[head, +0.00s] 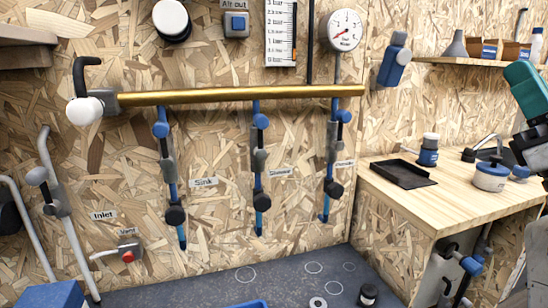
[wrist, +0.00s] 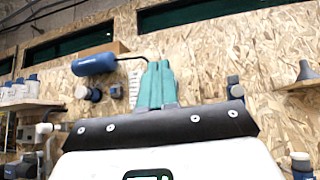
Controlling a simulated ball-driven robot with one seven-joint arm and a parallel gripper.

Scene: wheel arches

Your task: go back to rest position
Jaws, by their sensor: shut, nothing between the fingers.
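My gripper (wrist: 157,85) shows in the wrist view, its teal fingers together with nothing between them. They point up toward the chipboard wall, above the dark mounting plate. In the head view my gripper (head: 525,90) is at the right edge, partly cut off by the frame. It is raised in the air above the right end of the wooden bench (head: 455,200) and appears to touch nothing.
A brass pipe (head: 230,96) with several blue-handled valve branches runs along the wall. The bench holds a black tray (head: 403,174), a blue-and-white tub (head: 491,176) and a small jar (head: 429,150). A shelf (head: 475,63) is above. The middle floor is dark and has scattered items.

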